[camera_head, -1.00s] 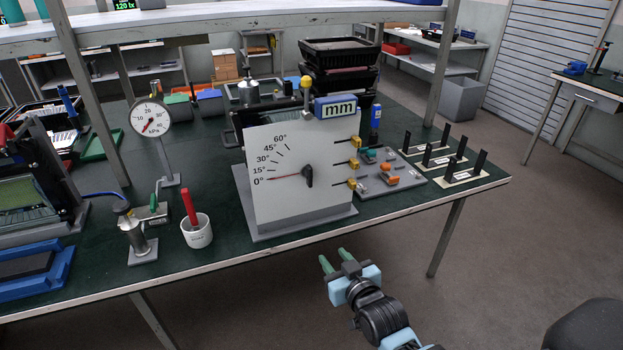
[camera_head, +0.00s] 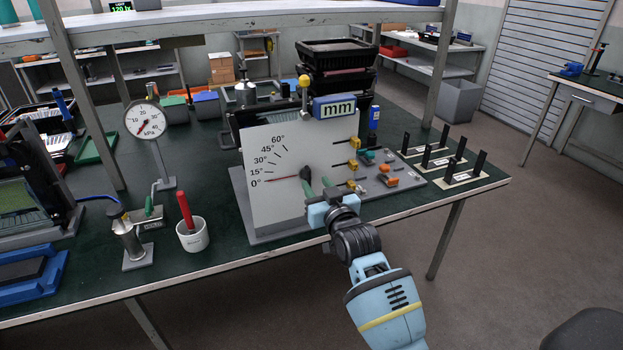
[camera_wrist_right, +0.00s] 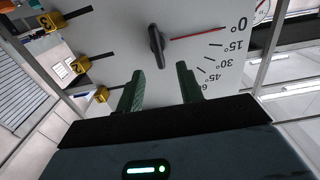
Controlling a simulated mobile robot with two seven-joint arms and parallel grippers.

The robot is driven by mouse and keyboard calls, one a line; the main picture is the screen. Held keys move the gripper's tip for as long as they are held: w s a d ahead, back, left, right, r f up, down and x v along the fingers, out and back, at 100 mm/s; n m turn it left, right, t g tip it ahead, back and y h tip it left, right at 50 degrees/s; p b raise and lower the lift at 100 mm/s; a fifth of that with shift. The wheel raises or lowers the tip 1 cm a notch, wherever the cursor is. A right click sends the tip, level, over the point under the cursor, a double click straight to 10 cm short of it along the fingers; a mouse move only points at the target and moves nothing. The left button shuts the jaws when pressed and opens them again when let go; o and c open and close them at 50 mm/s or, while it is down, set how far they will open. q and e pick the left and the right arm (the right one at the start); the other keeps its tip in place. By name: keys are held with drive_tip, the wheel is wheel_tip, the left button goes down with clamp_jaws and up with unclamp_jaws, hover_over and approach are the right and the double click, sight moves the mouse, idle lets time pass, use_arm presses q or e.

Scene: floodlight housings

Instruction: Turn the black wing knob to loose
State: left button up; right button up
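The black wing knob (camera_head: 305,173) sits on the front of a white panel (camera_head: 274,207) with an angle scale. Its red pointer (camera_head: 284,179) lies at about 0°. In the right wrist view the knob (camera_wrist_right: 157,46) stands beyond my fingertips, with clear panel around it. My right gripper (camera_head: 318,188) is in front of the panel, close to the knob; its two green fingers (camera_wrist_right: 160,78) are apart with nothing between them. In the head view the fingers partly overlap the knob's lower edge. My left gripper is in neither view.
Yellow clamps (camera_head: 354,165) stick out at the panel's right edge, near my right gripper. A board with orange and teal parts (camera_head: 387,179) lies to the right. A white cup with a red-handled tool (camera_head: 193,235) and a pressure gauge (camera_head: 146,119) stand to the left.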

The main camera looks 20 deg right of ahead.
sight(310, 176)
drive_tip(key=shift+w, duration=2.1)
drive_tip(key=shift+f, duration=0.1)
clamp_jaws()
